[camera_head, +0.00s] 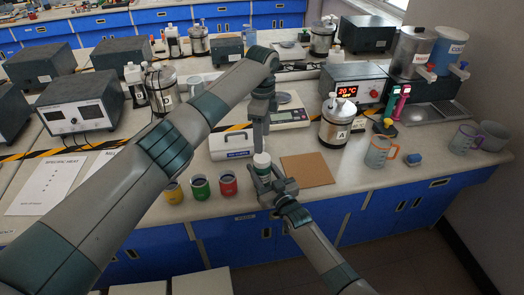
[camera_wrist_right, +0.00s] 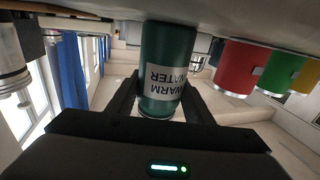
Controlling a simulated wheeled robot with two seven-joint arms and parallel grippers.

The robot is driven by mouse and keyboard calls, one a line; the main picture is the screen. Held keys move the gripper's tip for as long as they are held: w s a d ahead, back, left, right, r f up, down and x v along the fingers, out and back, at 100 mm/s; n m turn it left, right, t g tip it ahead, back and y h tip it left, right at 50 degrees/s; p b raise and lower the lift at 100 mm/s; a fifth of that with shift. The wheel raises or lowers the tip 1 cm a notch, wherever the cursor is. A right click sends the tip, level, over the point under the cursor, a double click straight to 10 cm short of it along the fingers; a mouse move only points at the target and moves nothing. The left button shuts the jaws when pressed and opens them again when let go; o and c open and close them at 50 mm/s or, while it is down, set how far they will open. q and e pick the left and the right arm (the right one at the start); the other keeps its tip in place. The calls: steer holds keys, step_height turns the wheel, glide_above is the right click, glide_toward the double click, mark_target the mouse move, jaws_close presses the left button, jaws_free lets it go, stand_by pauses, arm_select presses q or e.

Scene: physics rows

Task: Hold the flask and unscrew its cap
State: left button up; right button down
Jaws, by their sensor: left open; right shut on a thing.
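The flask (camera_wrist_right: 167,52) is a dark green cylinder with a white label reading WARM WATER. It stands at the front of the bench, with its white cap (camera_head: 261,159) on top in the head view. My right gripper (camera_head: 269,182) is shut around the flask body; in the wrist view its fingers lie on both sides of it. My left gripper (camera_head: 261,148) points straight down from above, its tips just over or at the cap. It is open; whether it touches the cap I cannot tell.
Yellow (camera_head: 173,191), green (camera_head: 200,187) and red (camera_head: 228,183) mugs stand left of the flask. A white box (camera_head: 231,146) is behind, and a brown board (camera_head: 307,169) lies to the right. The bench's front edge is close.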

mark_target(262, 157)
arm_select(q)
steer(key=m, duration=1.3)
steer(key=shift+f, duration=0.15)
steer(key=shift+f, duration=3.85)
